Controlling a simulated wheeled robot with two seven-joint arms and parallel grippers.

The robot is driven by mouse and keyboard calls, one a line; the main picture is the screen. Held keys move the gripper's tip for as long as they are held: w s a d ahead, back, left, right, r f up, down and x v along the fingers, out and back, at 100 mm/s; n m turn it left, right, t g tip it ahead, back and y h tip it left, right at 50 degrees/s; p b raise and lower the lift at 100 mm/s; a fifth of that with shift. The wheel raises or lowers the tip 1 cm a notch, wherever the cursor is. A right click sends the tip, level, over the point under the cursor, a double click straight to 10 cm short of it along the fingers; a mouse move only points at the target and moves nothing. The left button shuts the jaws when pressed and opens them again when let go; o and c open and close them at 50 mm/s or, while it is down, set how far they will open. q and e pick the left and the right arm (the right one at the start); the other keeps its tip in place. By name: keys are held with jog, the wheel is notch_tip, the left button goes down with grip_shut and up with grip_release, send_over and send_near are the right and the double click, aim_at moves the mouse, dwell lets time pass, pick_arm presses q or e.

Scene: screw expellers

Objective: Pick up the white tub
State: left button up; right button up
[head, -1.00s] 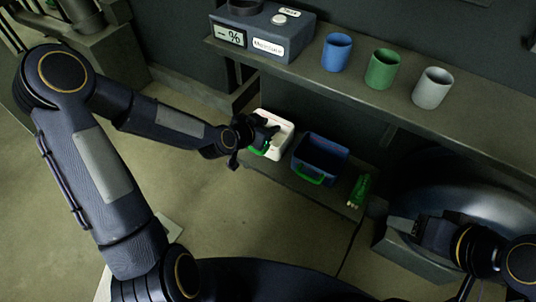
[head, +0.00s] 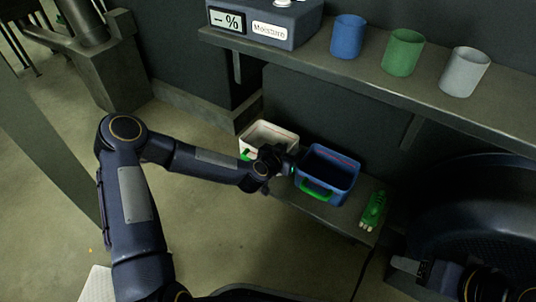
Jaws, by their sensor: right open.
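The white tub (head: 262,131) stands upright on the low shelf, with a green handle part at its left front. My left gripper (head: 290,165) is at the tub's right front, beside the left wall of the blue tub (head: 345,180). It hides the white tub's lower right part, and its fingers are too dark and small to show whether they are open or shut. I cannot tell whether it touches either tub. My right gripper (head: 408,266) is open and empty at the lower right, far from the white tub.
A green object (head: 374,208) lies on the low shelf (head: 325,209) right of the blue tub. Above, a long shelf (head: 385,75) holds a moisture meter (head: 300,22), a blue cup (head: 348,38), a green cup (head: 402,54) and a grey cup (head: 464,73). Open floor lies in front.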

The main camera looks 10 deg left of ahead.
pick_arm(q)
jog(key=shift+w+d+f, duration=0.1)
jog(key=shift+w+d, duration=0.05)
jog(key=shift+w, duration=0.2)
jog(key=shift+c, duration=0.3)
grip_shut()
dwell(0.9)
